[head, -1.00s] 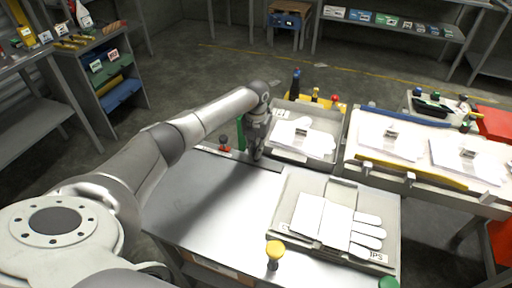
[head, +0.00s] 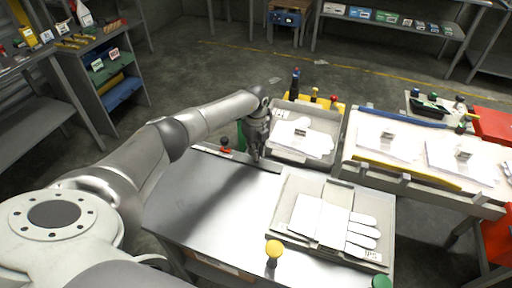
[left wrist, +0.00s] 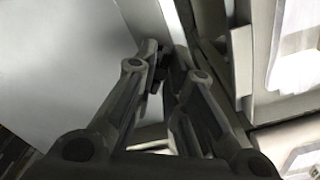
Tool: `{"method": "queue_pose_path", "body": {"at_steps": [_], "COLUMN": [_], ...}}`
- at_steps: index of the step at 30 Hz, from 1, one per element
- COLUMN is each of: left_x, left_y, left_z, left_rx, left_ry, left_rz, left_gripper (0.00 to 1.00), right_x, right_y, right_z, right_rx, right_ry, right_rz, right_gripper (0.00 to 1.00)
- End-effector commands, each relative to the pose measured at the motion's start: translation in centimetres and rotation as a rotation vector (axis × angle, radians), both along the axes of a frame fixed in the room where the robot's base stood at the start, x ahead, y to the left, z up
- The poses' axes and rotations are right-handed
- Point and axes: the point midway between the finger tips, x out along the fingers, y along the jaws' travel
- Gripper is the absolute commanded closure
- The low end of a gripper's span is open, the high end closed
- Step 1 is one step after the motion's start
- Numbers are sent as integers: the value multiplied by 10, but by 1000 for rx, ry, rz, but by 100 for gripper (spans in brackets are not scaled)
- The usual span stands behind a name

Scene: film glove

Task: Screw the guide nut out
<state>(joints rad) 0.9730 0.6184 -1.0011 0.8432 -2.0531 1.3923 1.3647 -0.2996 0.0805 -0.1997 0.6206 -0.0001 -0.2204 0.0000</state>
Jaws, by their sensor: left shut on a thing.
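My left gripper (head: 256,156) is at the back edge of the metal worktable (head: 200,215), pointing down by a dark rail (head: 235,158). In the left wrist view its fingers (left wrist: 161,62) close together on a small dark part, which I take to be the guide nut (left wrist: 157,80). The fingers hide most of the nut, and its thread cannot be made out. My right gripper is not in view.
A grey tray with a white glove form (head: 322,216) lies on the table's right part. A second grey tray (head: 302,155) stands behind. The table's left part is clear.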

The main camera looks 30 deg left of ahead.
Motion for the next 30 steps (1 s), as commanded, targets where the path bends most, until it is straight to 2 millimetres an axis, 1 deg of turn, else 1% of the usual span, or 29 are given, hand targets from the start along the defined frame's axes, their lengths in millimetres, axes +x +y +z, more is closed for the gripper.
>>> {"method": "queue_pose_path", "body": {"at_steps": [1,30], "left_x": [-1,-2], "left_y": [-1,0], "left_z": [2,1], "left_rx": [-1,1], "left_ry": [3,4], "left_rz": [43,963], "left_gripper": [100,100], "right_x": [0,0], "right_y": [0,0], "right_z": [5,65], "right_rx": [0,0], "right_ry": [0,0], "right_rz": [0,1], "right_gripper": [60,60]}}
